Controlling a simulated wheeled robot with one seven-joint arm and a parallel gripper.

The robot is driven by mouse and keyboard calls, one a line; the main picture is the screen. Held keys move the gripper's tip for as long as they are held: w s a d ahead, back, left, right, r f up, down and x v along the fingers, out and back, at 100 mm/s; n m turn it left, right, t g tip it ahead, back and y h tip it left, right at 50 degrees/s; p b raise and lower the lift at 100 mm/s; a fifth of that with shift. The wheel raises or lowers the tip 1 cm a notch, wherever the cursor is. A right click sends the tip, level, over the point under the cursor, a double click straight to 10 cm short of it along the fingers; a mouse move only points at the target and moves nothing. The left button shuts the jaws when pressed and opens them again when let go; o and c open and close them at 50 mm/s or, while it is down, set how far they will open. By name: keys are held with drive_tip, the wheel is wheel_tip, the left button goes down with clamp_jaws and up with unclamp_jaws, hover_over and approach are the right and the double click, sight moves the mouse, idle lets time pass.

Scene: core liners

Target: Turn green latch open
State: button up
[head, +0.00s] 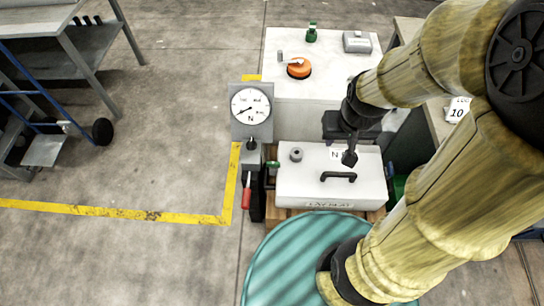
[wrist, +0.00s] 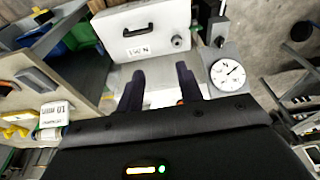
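A small green latch-like piece (head: 272,164) sticks out at the left side of the white lidded box (head: 290,190), beside the gauge stand. Another green fitting (head: 312,33) stands at the back of the white cabinet top; I cannot tell for sure which one is the latch. My gripper (head: 349,157) hangs above the back part of the lidded box, to the right of both green pieces. In the wrist view my gripper (wrist: 160,88) has its two dark fingers apart with nothing between them. The green latch is not clear in the wrist view.
A dial gauge (head: 251,104) with a red-handled lever (head: 246,196) stands left of the box. An orange knob (head: 299,68) and a grey block (head: 357,42) sit on the white cabinet (head: 330,85). A black handle (head: 338,177) rises from the box lid.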

drive_tip(key=n+g+b, duration=0.3)
drive_tip(key=n+b, duration=1)
drive_tip(key=n, duration=0.5)
hover_over(272, 162)
wheel_tip(272, 162, down, 27)
drive_tip(key=shift+s, duration=0.1)
wheel_tip(272, 162, down, 17)
drive_tip(key=shift+f+b, duration=0.2)
drive_tip(key=shift+b, duration=0.1)
clamp_jaws()
